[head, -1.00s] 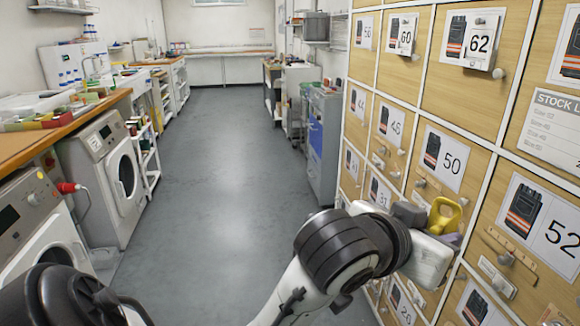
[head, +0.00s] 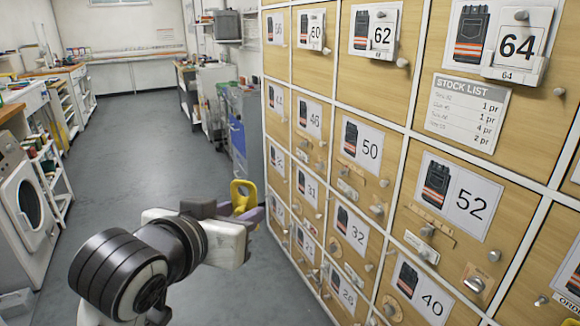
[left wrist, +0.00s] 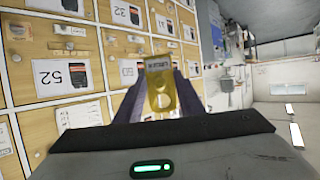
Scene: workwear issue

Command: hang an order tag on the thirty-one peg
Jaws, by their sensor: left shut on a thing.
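A yellow order tag (head: 240,190) with a hole is held in my left gripper (head: 228,209). In the left wrist view the tag (left wrist: 159,72) stands between the two dark fingers (left wrist: 158,103), with print on its far part. The gripper is shut on it, in front of the locker wall and clear of the doors. The thirty-one label (head: 307,187) is on a door to the right of the gripper in the head view. It also shows in the left wrist view (left wrist: 164,22). My right gripper is out of view.
The wooden doors carry number labels, knobs and small plates. Nearby labels include thirty-two (head: 351,230) and fifty (head: 361,143). A stock list (head: 467,112) hangs at upper right. The grey floor (head: 150,150) is open to the left, with a washing machine (head: 28,205) beyond.

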